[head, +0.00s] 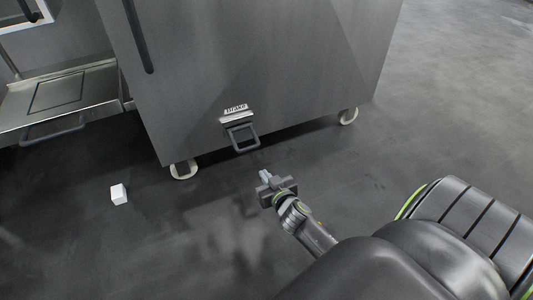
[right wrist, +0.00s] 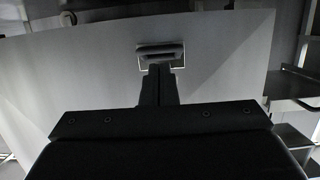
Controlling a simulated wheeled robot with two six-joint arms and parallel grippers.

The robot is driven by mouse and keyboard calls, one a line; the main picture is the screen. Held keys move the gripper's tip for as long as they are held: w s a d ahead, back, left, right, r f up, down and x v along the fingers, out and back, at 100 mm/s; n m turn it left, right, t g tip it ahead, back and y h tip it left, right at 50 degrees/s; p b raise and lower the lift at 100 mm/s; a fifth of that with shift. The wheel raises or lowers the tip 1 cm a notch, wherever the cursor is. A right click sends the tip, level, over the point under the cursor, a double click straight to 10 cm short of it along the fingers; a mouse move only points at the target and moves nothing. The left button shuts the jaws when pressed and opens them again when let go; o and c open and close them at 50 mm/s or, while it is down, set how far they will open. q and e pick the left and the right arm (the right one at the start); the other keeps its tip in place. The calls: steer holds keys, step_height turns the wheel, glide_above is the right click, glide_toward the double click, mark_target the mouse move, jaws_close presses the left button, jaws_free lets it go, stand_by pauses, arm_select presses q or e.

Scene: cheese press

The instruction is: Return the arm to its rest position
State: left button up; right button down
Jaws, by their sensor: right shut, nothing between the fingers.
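My right gripper (head: 265,176) is shut and empty. It hangs over the dark floor, in front of and below the black handle (head: 241,136) on the grey cabinet (head: 260,65). In the head view there is a visible gap between the fingertips and the handle. In the right wrist view the closed fingers (right wrist: 158,84) point toward the handle plate (right wrist: 160,52), and their tips overlap its lower edge in the picture. My left gripper is in neither view.
A small white block (head: 118,194) lies on the floor at the left. A metal tray-like shelf (head: 58,96) with a handle is at the left edge. The floor (head: 450,110) at the right is clear.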

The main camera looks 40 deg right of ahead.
steer(key=shift+s, duration=0.25)
steer(key=shift+a, duration=0.1)
stand_by(0.3)
